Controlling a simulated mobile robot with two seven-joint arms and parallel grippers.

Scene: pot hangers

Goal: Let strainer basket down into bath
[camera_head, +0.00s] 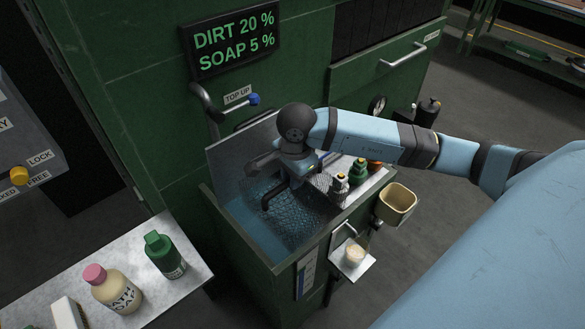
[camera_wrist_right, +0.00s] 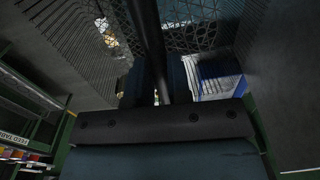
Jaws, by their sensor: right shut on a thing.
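The bath (camera_head: 230,228) is a green-sided metal tank in the middle of the head view, with bluish liquid showing at its left. The strainer basket (camera_head: 312,222) is a grey mesh inside the outline of the bath rim; I cannot tell how deep it sits. My right gripper (camera_head: 282,188) reaches over the bath from the right and is shut on the basket's dark handle. In the right wrist view the fingers (camera_wrist_right: 158,78) close around a dark bar, with basket mesh (camera_wrist_right: 190,38) beyond. My arm hides part of the basket. My left gripper is not in view.
A sign (camera_head: 235,38) reads dirt 20 %, soap 5 %. A tap pipe (camera_head: 207,103) stands behind the bath. Small bottles (camera_head: 358,172) stand along its right side, near a cream tub (camera_head: 396,204). A table (camera_head: 165,290) with soap bottles is at lower left.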

